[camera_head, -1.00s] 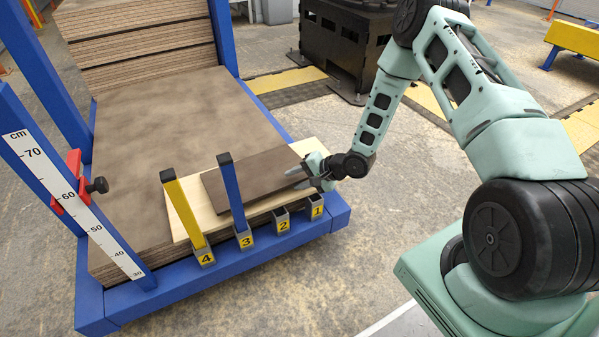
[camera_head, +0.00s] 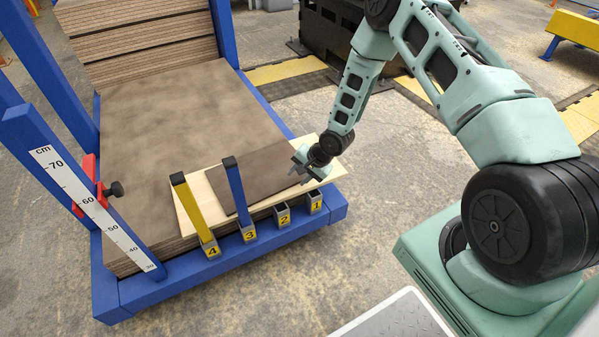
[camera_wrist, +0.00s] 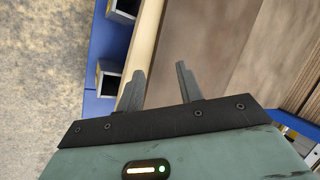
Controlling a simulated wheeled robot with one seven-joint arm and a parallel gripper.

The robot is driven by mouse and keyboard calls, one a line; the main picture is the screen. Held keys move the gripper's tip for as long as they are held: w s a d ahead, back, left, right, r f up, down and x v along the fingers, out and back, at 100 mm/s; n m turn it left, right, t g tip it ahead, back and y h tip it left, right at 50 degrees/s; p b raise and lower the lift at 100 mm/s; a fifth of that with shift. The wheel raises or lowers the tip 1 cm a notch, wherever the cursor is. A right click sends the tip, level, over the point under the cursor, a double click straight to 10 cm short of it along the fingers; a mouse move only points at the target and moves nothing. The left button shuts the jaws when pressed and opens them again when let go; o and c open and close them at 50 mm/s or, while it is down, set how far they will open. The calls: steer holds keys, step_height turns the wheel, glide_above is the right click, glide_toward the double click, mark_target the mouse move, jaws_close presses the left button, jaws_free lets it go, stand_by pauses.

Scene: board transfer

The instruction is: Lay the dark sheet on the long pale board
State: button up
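My gripper (camera_head: 303,178) is low over the right end of the sheet and board. In the wrist view its two fingers (camera_wrist: 160,70) are apart with nothing seen between them. The sheet's end near my gripper is partly hidden by the gripper.
The yellow post (camera_head: 193,210) and blue post (camera_head: 238,197) stand at the board's front edge, in numbered sockets (camera_head: 283,214). A brown board stack (camera_head: 150,130) lies behind, within a blue frame (camera_head: 275,240). A ruler post (camera_head: 90,205) stands at left.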

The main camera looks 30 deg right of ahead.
steer(key=shift+s+d+r+p, duration=0.7)
steer(key=shift+s+d+p, duration=0.2)
steer(key=shift+p, duration=0.25)
steer(key=shift+s+d, duration=0.1)
steer(key=shift+s, duration=0.1)
steer(key=shift+f, duration=0.15)
steer(key=o, duration=0.6)
steer(key=shift+c, duration=0.2)
step_height(320, 180, up, 8)
steer(key=s+d+p, duration=0.1)
steer(key=p, duration=0.6)
steer(key=shift+f, duration=0.15)
